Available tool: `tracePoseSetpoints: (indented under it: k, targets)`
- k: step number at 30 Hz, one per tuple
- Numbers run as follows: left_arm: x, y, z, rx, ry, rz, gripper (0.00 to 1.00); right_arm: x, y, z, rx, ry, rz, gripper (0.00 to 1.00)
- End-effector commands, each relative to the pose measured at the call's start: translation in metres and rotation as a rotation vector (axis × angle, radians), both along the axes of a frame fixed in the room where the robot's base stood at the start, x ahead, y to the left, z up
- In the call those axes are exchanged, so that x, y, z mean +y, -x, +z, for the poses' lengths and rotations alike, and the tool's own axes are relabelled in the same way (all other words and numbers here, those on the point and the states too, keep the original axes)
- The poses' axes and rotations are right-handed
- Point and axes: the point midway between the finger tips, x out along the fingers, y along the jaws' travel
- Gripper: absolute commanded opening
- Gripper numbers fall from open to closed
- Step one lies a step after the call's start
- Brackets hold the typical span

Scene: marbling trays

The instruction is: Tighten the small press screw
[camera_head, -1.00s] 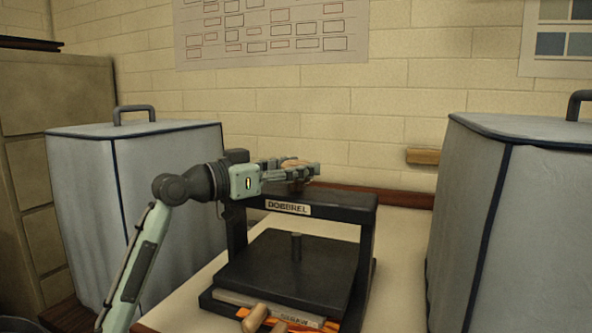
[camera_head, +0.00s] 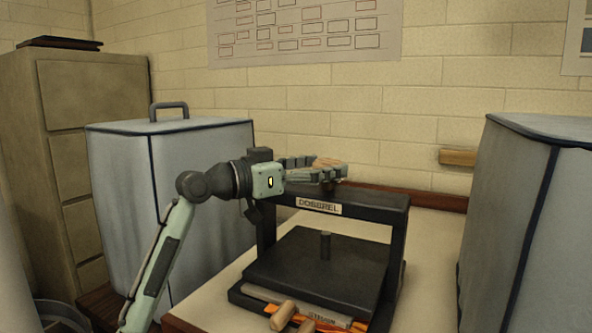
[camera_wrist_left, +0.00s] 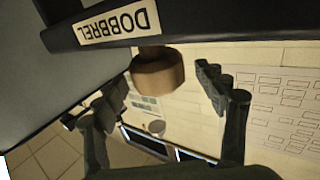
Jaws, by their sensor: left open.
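The small press (camera_head: 380,205) is a black frame with a "DOBBREL" label on its top beam, standing on the table. Its screw has a round wooden knob (camera_head: 328,162) above the beam; the knob also shows in the left wrist view (camera_wrist_left: 158,76). My left gripper (camera_head: 335,172) reaches in from the left at knob height. In the left wrist view, its fingers (camera_wrist_left: 162,88) are open on either side of the knob, with gaps visible. A black plate with a short post (camera_head: 325,245) lies inside the frame. My right gripper is out of view.
Wooden handles (camera_head: 283,315) and orange material lie at the press's front. Covered grey boxes stand left (camera_head: 200,190) and right (camera_head: 515,220). A filing cabinet (camera_head: 95,110) is at far left. The tabletop (camera_head: 430,260) right of the press is clear.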

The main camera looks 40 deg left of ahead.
Motion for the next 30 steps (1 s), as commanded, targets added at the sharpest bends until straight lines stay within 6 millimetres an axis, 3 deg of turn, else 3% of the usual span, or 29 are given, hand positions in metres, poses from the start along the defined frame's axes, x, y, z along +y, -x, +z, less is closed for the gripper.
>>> tracePoseSetpoints:
  k: [9,15,30]
  targets:
    - [0.021,0.064,-0.001,0.001,-0.001,0.002,0.72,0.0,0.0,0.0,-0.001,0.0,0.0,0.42]
    - [0.03,0.09,0.0,0.0,-0.001,0.0,0.72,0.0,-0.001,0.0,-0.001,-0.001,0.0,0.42]
    - [0.032,0.098,0.0,-0.001,-0.002,-0.001,0.72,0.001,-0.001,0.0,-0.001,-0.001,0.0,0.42]
